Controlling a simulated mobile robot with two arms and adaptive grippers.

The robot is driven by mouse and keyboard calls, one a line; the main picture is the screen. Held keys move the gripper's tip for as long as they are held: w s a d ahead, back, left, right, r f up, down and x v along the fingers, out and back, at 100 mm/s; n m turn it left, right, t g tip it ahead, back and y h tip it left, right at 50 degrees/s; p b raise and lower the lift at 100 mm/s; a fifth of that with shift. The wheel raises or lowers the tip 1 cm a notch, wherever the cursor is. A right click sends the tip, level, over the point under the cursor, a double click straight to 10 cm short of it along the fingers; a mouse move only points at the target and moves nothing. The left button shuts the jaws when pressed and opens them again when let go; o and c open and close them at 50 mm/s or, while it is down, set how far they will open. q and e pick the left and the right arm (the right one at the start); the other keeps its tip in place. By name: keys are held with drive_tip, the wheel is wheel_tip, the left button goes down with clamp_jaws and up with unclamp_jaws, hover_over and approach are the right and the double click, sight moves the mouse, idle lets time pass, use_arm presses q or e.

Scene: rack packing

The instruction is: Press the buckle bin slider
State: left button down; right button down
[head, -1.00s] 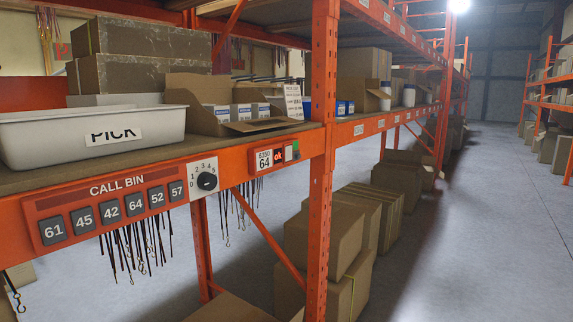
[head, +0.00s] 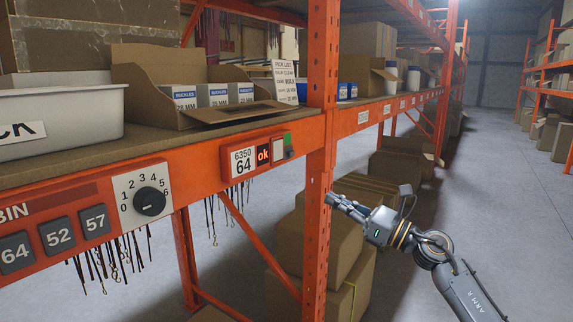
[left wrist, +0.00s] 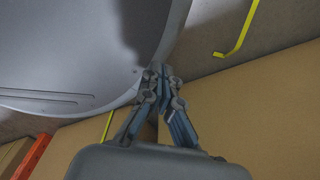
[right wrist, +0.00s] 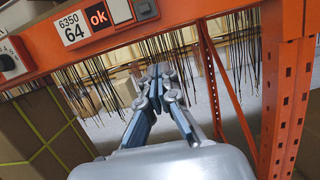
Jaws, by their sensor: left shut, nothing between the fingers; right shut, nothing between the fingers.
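The buckle bin (head: 150,95) is an open cardboard box holding white-and-blue BUCKLES packs (head: 212,95) on the shelf. Below it, a panel on the orange beam reads 6350 64 (head: 243,161) with a red-and-black "ok" tile (head: 263,155), a pale square and a small green-and-dark slider (head: 289,147) at its right end. The slider's dark part also shows at the top of the right wrist view (right wrist: 145,8). My right gripper (head: 332,199) is shut and empty, below and right of the panel, apart from it. My left gripper (left wrist: 158,70) is shut and empty; the head view does not show it.
An orange upright (head: 319,120) stands right of the panel, near my right gripper. A numbered dial (head: 149,201) and call-bin buttons (head: 58,233) are at left. Hooked cords (head: 105,262) hang under the beam. Cartons (head: 325,245) stand behind. The aisle at right is open.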

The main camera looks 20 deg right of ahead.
sight(288, 144)
drive_tip(key=w+a+r+p, duration=0.5)
drive_tip(key=w+r+p, duration=0.1)
drive_tip(key=w, duration=0.2)
drive_tip(key=shift+r, duration=0.35)
drive_tip(key=shift+a, duration=0.1)
idle(0.3)
wheel_tip(288, 144, up, 4)
drive_tip(key=shift+p, duration=1.1)
drive_tip(key=shift+f, duration=0.1)
